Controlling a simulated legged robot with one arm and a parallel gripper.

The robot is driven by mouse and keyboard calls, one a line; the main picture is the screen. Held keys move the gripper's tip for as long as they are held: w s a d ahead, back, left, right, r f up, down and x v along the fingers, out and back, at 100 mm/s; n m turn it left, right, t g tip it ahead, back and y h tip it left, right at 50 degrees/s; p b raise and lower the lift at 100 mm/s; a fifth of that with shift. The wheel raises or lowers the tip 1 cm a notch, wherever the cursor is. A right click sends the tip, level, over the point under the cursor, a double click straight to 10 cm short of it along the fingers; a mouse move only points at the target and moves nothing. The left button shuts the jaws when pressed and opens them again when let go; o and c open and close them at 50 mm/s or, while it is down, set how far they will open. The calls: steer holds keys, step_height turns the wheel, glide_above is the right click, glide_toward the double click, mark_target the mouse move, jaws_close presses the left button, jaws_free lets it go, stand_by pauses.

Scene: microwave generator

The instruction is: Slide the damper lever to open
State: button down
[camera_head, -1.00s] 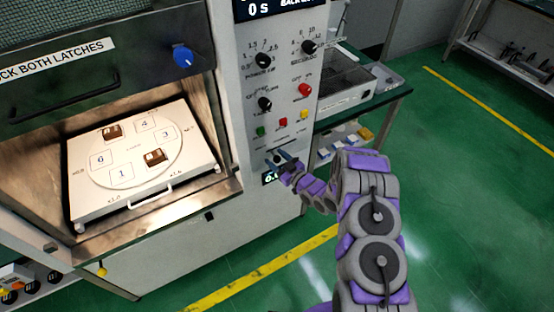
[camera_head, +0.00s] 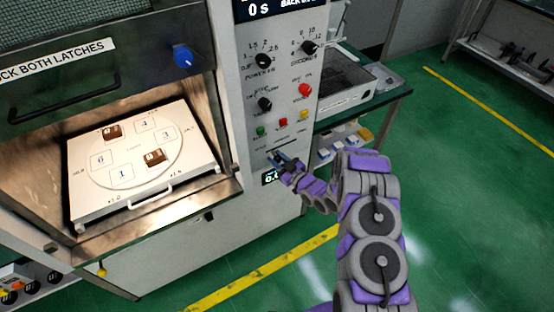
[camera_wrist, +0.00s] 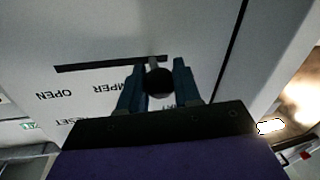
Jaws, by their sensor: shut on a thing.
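The damper lever's dark round knob (camera_wrist: 159,83) sits at the right end of a dark horizontal slot (camera_wrist: 100,65) in the wrist view. The panel lettering there appears upside down, with the word OPEN (camera_wrist: 54,96) below the slot's left part. My gripper (camera_wrist: 158,67) has one blue finger on each side of the knob and is shut on it. In the head view my gripper (camera_head: 275,155) is at the lower part of the control panel (camera_head: 250,105). The lever is too small and covered to make out there.
The panel has a red knob (camera_head: 305,90), black dials and small coloured buttons (camera_head: 283,122) above my gripper. A small display (camera_head: 270,177) is just below it. The open chamber with a white tray (camera_head: 90,190) is at the left. Green floor is clear at the right.

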steer(key=p, duration=0.1)
glide_toward(292, 141)
steer(key=x, duration=0.4)
steer(key=shift+w+a+r, duration=0.1)
steer(key=shift+a, duration=0.3)
steer(key=c, duration=0.8)
jaws_free()
steer(key=shift+d, duration=0.15)
steer(key=p+v, duration=0.2)
steer(key=v, duration=1.5)
steer(key=shift+d, duration=0.1)
